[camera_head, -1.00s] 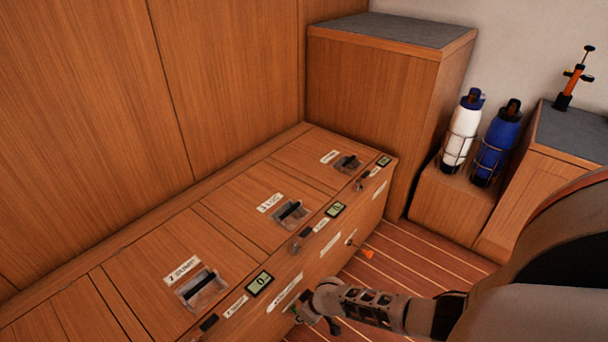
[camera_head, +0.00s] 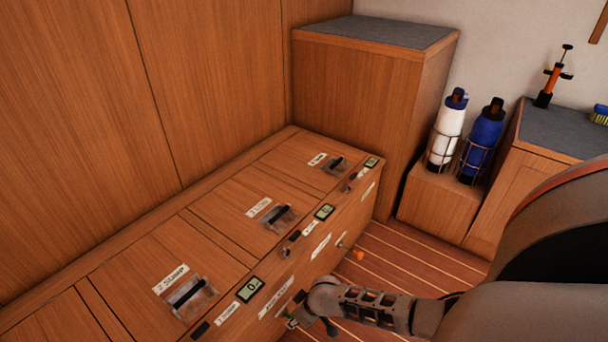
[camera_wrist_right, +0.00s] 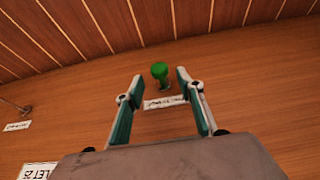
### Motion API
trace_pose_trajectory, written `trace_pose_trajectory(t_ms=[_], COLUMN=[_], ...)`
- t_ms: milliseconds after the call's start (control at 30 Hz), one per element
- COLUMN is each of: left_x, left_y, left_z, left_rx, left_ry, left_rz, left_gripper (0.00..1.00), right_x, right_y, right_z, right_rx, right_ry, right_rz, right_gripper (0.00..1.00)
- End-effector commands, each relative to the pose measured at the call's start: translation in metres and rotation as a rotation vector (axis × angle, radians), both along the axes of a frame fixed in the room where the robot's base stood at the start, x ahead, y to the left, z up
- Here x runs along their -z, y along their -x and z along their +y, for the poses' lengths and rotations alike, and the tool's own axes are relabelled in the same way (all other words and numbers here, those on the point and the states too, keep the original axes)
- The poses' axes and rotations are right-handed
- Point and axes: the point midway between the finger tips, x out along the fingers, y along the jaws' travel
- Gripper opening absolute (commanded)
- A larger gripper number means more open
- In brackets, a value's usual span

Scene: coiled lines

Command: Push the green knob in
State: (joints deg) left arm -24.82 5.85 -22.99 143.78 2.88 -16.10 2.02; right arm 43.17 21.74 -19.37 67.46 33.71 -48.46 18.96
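The green knob (camera_wrist_right: 160,72) stands out from the wooden cabinet front in the right wrist view, with a small white label beside it. My right gripper (camera_wrist_right: 155,84) is open, its two fingers on either side of the knob with gaps to both. I cannot tell how deep the fingertips reach around the knob. In the head view my right gripper (camera_head: 292,321) is by the cabinet's front face, low in the picture, with its fingers small and partly hidden. The knob is hard to make out there. My left gripper is not in view.
The cabinet (camera_head: 230,240) has latches, labels and small displays on top. A white bottle (camera_head: 446,130) and a blue bottle (camera_head: 482,140) stand in racks at the right. The striped floor (camera_head: 415,260) is clear.

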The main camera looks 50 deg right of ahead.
Motion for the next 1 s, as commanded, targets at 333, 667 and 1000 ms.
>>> trace_pose_trajectory(t_ms=[333, 667, 1000], left_x=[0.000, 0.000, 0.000], left_y=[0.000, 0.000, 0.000], left_z=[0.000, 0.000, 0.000], left_rx=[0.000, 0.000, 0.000], left_ry=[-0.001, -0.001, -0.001], left_rz=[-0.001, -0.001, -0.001], left_gripper=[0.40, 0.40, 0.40], right_x=[-0.047, -0.078, -0.082], right_y=[0.020, 0.032, 0.033], right_z=[-0.001, -0.002, -0.003], right_rx=[-0.001, 0.000, 0.000], right_ry=[-0.001, 0.000, 0.000], right_rz=[-0.001, -0.001, -0.001], right_gripper=[0.38, 0.38, 0.38])
